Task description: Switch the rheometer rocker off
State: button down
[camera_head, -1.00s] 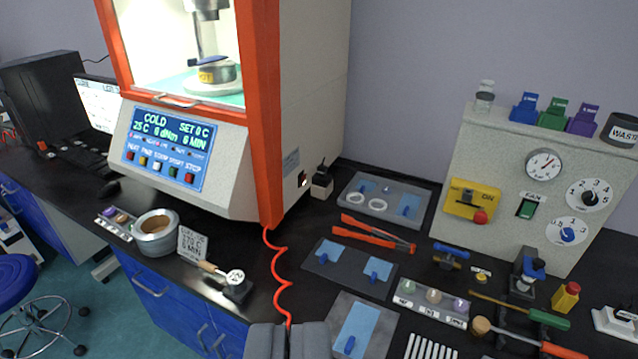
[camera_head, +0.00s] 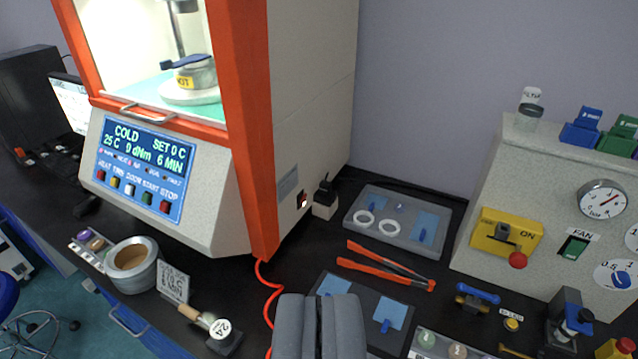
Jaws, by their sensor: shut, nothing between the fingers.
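The rheometer (camera_head: 290,90) is a tall cream and orange machine at left centre. Its lit display (camera_head: 140,165) reads COLD, 25 C, SET 0 C, 6 MIN. A small dark rocker switch (camera_head: 303,200) with a reddish spot sits low on its right side panel; its exact position is too small to tell. My gripper (camera_head: 320,300) is at the bottom centre, its grey fingers shut and empty. In the picture it is below the rocker and apart from it.
A black plug on a pale block (camera_head: 325,198) stands right beside the rocker. Red-handled tongs (camera_head: 390,266), a grey tray (camera_head: 350,230) and a dark mat (camera_head: 345,300) lie to the right. A control panel (camera_head: 540,180) stands at right.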

aim_at(302, 201)
jog(key=z, duration=0.05)
jog(key=i, duration=0.4)
jog(key=u, duration=0.1)
jog(key=k, duration=1.35)
jog(key=u, duration=0.35)
jog(key=i, duration=1.8)
jog(key=z, duration=0.6)
